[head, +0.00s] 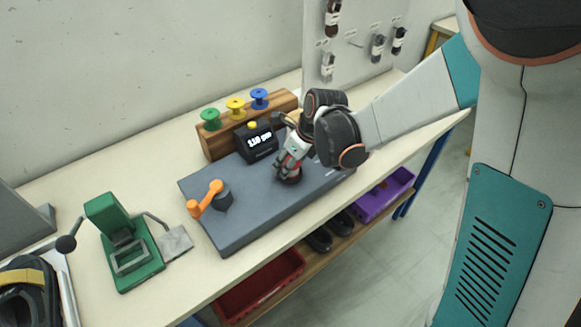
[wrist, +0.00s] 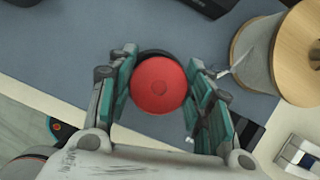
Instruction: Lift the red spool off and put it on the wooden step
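The red spool (wrist: 158,84) shows from above in the wrist view as a round red flange, with a dark edge behind it. My gripper (wrist: 161,88) has one finger on each side of it, very close to its rim; I cannot tell whether the pads press on it. In the head view my gripper (head: 290,168) points down over the grey base plate (head: 262,205) and mostly hides the spool. The wooden step (head: 217,146) stands behind the plate, with green (head: 211,118), yellow (head: 235,106) and blue (head: 259,97) spools on top.
A black display box (head: 257,142) stands left of my gripper, and an orange crank (head: 206,198) nearer the plate's left end. A large wooden-flanged reel (wrist: 297,55) is close to my right finger. A green press (head: 124,245) stands on the bench at left.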

